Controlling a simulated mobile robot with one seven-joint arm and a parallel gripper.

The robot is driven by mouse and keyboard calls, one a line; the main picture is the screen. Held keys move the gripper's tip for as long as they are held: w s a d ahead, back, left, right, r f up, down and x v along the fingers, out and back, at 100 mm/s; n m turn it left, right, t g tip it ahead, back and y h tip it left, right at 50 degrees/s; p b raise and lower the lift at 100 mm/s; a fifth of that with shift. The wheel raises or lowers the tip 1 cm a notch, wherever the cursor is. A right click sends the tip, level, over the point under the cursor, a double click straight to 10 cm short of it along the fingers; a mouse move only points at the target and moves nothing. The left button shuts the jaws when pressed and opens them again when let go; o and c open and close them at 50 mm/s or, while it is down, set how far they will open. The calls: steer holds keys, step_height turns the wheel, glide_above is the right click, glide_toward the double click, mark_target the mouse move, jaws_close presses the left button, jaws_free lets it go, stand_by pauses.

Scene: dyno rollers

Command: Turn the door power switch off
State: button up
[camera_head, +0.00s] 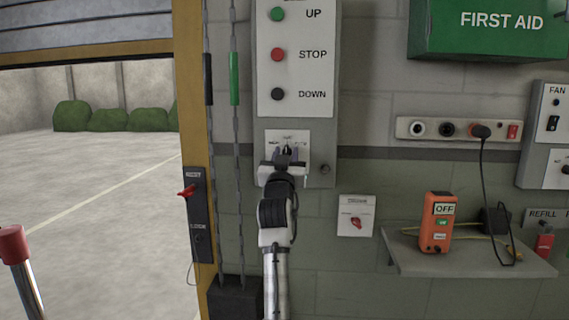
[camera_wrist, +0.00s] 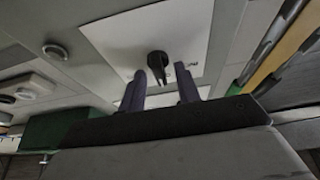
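The door control panel (camera_head: 262,70) hangs on the wall, with UP, STOP and DOWN buttons. A white switch plate (camera_head: 289,135) sits at its lower end. My gripper (camera_head: 287,155) is in front of this plate and covers much of it. In the wrist view the black rotary knob (camera_wrist: 157,63) stands out from the white plate (camera_wrist: 112,38). The two purple fingers of my gripper (camera_wrist: 160,93) are apart, one on each side of the knob's line. They look short of the knob; I cannot tell whether they touch it. The label is partly hidden.
Chains (camera_head: 234,130) and the yellow door frame (camera_head: 190,90) are close to the left. A small plate with a red switch (camera_head: 356,222) is right of my arm. A shelf (camera_head: 470,262) holds an orange device (camera_head: 437,225) marked OFF.

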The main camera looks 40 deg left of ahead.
steer(key=b+v, duration=0.4)
steer(key=v, duration=0.9)
steer(key=shift+s+d, duration=0.25)
steer(key=shift+f, duration=0.1)
